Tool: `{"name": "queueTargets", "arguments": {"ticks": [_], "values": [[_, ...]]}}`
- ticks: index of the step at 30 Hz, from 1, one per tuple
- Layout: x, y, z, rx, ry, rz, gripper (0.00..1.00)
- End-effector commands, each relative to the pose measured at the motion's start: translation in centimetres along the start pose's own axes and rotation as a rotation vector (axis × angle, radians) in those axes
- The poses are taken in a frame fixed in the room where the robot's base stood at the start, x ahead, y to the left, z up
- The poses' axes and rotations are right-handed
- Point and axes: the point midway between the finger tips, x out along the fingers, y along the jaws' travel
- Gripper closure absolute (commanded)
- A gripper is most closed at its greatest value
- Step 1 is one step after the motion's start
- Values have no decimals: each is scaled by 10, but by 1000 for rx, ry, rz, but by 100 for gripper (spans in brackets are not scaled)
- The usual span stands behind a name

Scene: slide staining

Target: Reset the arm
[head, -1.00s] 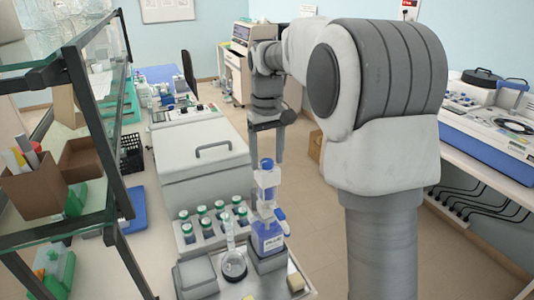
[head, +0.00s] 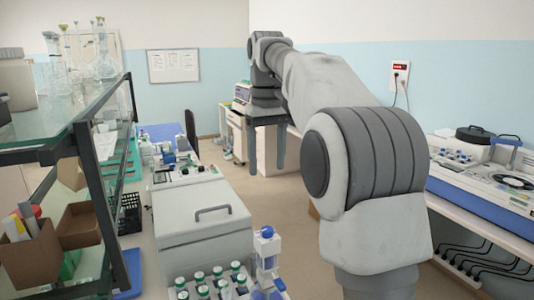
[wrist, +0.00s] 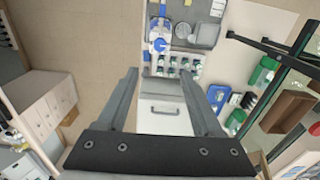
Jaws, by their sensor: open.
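My gripper (head: 268,150) hangs from my raised arm in the head view, its fingers pointing down, above the floor gap to the right of the grey lidded box. In the wrist view my gripper (wrist: 163,100) shows two fingers spread wide with nothing between them. The blue-and-white bottle dispenser (head: 267,262) stands at the bottom of the head view, below and nearer than my gripper. It also shows in the wrist view (wrist: 159,35), past the fingertips.
A grey box with a handle (head: 200,225) sits on the left bench, with several green-capped bottles (head: 216,278) in front. A glass shelf (head: 75,125) with glassware stands at left. A right bench (head: 485,185) carries instruments. The floor between the benches is clear.

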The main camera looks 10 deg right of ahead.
Motion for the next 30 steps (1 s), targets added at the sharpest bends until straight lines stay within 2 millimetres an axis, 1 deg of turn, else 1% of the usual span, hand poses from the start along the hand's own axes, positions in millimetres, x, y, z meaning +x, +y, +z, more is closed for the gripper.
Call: {"name": "queueTargets", "arguments": {"ticks": [1, 4, 14, 17, 20, 23, 26, 30], "values": [[-4, 0, 0, 0, 1, 0, 32], [-8, 0, 0, 0, -1, 0, 32], [-8, 0, 0, 0, 0, 0, 32], [-9, -2, 4, 2, 8, 3, 32], [-10, -5, 16, 11, 31, 11, 32], [-9, -10, 35, 26, 68, 22, 32], [-5, -17, 58, 44, 111, 33, 32], [7, -25, 93, 71, 174, 46, 32]]}}
